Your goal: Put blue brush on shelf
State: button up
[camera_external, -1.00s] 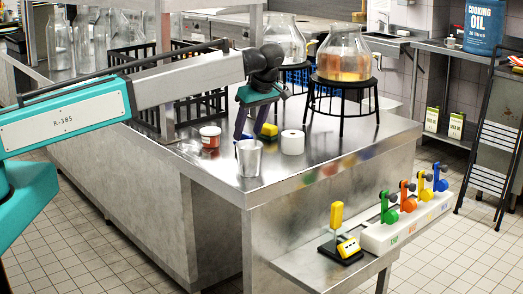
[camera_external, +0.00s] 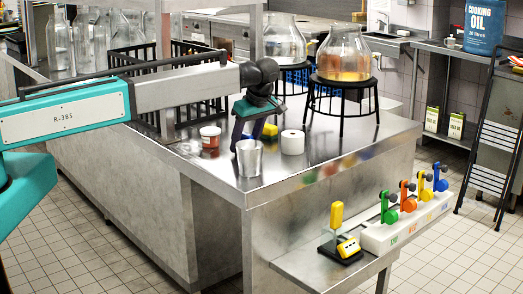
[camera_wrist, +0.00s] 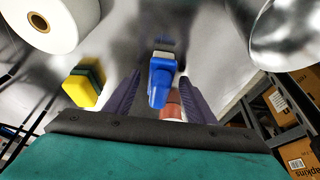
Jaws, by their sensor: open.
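The blue brush (camera_wrist: 159,78) shows in the wrist view, with a blue handle and a pale part at its far end. It lies between my two purple fingers, with gaps at both sides. In the external view I cannot make it out; my gripper and the metal cup (camera_external: 250,160) hide that spot. My gripper (camera_external: 252,135) is open and points down, low over the steel counter (camera_external: 310,172), behind the cup. Which surface is the shelf is not clear; a low steel ledge (camera_external: 300,268) juts from the counter's front.
Near my gripper stand a red-and-white tub (camera_external: 210,138), a white paper roll (camera_external: 292,143) and a yellow-green sponge (camera_wrist: 84,84). Glass jars on black stands (camera_external: 343,80) are behind to the right. Black crates (camera_external: 200,105) stand left. Coloured levers (camera_external: 408,195) sit by the ledge.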

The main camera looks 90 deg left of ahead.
jog(key=shift+s+f, duration=0.1)
jog(key=shift+f, duration=0.2)
dwell(0.4)
jog(key=c, duration=1.3)
jog(key=shift+o, duration=0.2)
jog(key=shift+r, duration=0.15)
jog(key=shift+a+r+b, duration=0.1)
jog(key=shift+r+b, duration=0.95)
jog(key=shift+r, duration=0.55)
jog(key=s+d+b, duration=0.1)
jog(key=s+d, duration=0.2)
jog(key=s, duration=0.1)
jog(key=s+d+r+b, duration=0.1)
jog(key=s+d+b, duration=0.1)
jog(key=s+d, duration=0.2)
jog(key=s+d+b, duration=0.1)
jog(key=s+d, duration=0.2)
jog(key=s, duration=0.1)
jog(key=shift+d+r, duration=0.3)
jog(key=shift+d, duration=0.1)
